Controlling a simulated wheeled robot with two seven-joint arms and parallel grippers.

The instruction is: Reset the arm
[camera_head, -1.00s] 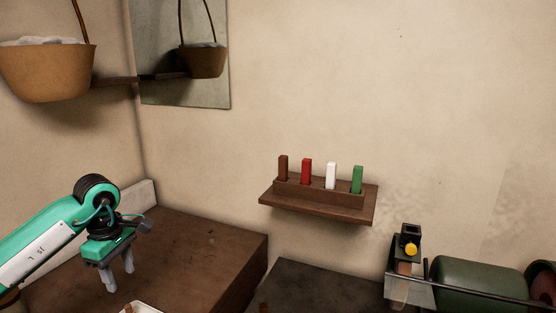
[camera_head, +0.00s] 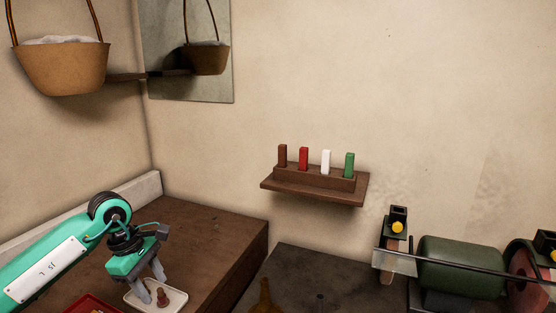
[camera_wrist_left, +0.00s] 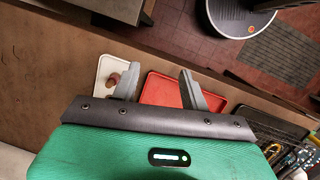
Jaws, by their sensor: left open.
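My left gripper (camera_head: 151,283) comes in from the left, pointing down above the brown bench. Its two grey fingers are apart with nothing between them. In the head view it hangs by a small white tray (camera_head: 178,298) that holds a small brownish-red piece (camera_head: 162,297). In the left wrist view the open gripper (camera_wrist_left: 158,85) shows the white tray (camera_wrist_left: 104,70) behind its left finger and a red tray (camera_wrist_left: 160,90) between and beyond its fingers. My right gripper is not in view.
A wall shelf (camera_head: 318,193) holds brown, red, white and green sticks. A green cylindrical machine (camera_head: 460,265) stands at right. A basket (camera_head: 62,68) hangs at upper left. The brown bench top (camera_head: 205,235) behind the trays is clear.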

